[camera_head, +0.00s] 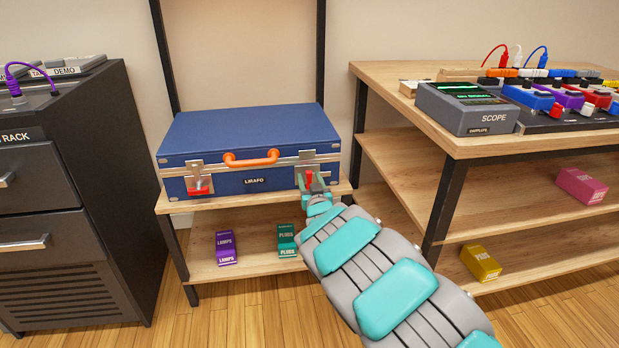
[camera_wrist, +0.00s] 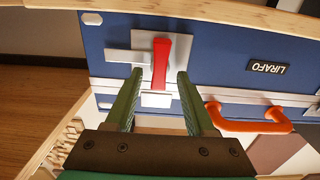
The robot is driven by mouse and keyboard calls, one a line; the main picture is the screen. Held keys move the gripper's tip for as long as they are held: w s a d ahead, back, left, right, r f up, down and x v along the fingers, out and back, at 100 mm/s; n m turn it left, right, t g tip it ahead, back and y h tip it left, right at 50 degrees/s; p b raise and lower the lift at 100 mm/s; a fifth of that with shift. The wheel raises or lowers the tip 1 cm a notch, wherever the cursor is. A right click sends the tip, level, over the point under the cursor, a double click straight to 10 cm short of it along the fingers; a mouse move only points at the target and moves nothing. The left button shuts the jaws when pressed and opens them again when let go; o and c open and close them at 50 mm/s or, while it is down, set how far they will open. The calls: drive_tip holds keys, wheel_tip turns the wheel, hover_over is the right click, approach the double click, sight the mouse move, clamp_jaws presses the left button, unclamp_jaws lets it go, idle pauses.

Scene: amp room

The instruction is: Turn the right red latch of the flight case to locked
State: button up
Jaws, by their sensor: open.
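The blue flight case (camera_head: 250,130) lies shut on a wooden shelf, with an orange handle (camera_head: 252,159) on its front. Its right red latch (camera_head: 308,178) is mostly visible beside my gripper in the head view. In the wrist view this red latch (camera_wrist: 160,62) stands lengthwise on its metal plate, between my fingers. My gripper (camera_wrist: 160,76) is open, one finger on each side of the latch with gaps visible. In the head view my gripper (camera_head: 314,190) is at the case's right front. The left red latch (camera_head: 198,190) lies crosswise.
A lower shelf holds a purple box (camera_head: 226,248) and a green box (camera_head: 287,240). A dark drawer rack (camera_head: 60,190) stands left. A wooden bench (camera_head: 450,140) with a scope (camera_head: 467,108) stands right, its dark leg (camera_head: 445,200) near my arm.

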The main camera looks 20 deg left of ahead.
drive_tip(key=shift+w+a, duration=0.25)
drive_tip(key=shift+w, duration=0.25)
clamp_jaws()
idle(0.4)
